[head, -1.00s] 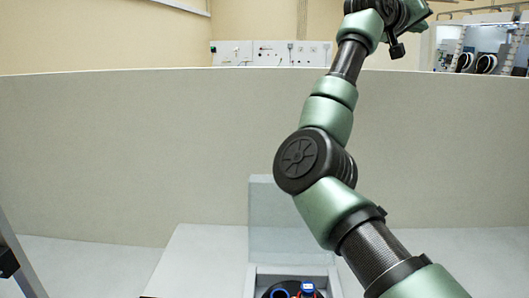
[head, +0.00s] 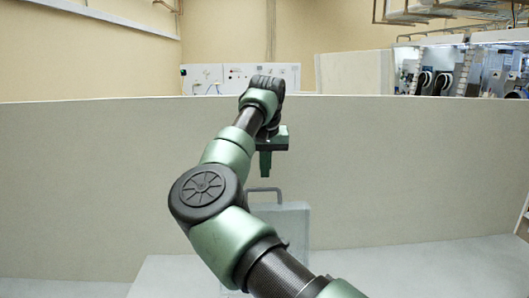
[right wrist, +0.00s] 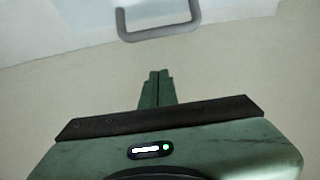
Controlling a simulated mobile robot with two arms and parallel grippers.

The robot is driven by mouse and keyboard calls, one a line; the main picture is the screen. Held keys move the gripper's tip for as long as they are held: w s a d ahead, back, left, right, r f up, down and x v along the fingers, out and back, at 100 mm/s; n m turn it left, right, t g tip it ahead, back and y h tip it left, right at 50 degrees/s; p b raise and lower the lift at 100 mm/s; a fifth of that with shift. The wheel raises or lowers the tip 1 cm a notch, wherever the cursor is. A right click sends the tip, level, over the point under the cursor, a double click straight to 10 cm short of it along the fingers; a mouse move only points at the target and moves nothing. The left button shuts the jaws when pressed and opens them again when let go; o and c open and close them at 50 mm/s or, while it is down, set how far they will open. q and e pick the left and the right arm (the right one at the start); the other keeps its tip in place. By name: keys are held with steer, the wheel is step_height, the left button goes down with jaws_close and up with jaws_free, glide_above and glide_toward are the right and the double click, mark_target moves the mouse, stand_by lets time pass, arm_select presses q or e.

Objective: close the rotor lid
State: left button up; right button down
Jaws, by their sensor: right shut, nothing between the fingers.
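The rotor lid (head: 293,222) stands raised in the head view, a pale, see-through panel with a grey bar handle (head: 265,190) on its top edge. My right arm hides part of it. My right gripper (head: 265,174) points down just above the handle in the picture and looks apart from it. In the right wrist view my right gripper (right wrist: 158,74) has its fingers together and empty. The handle (right wrist: 158,32) lies beyond the fingertips there, with the pale lid (right wrist: 60,22) behind it. The rotor is out of view. My left gripper is not in view.
A long beige partition (head: 420,170) runs behind the lid. A pale work surface (head: 440,265) on the right looks clear. A wall panel with sockets (head: 225,78) and glovebox equipment (head: 450,70) are farther back.

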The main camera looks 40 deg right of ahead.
steer(key=s+a+f, duration=0.1)
steer(key=s+a+f+p, duration=0.1)
steer(key=shift+s, duration=0.3)
stand_by(0.3)
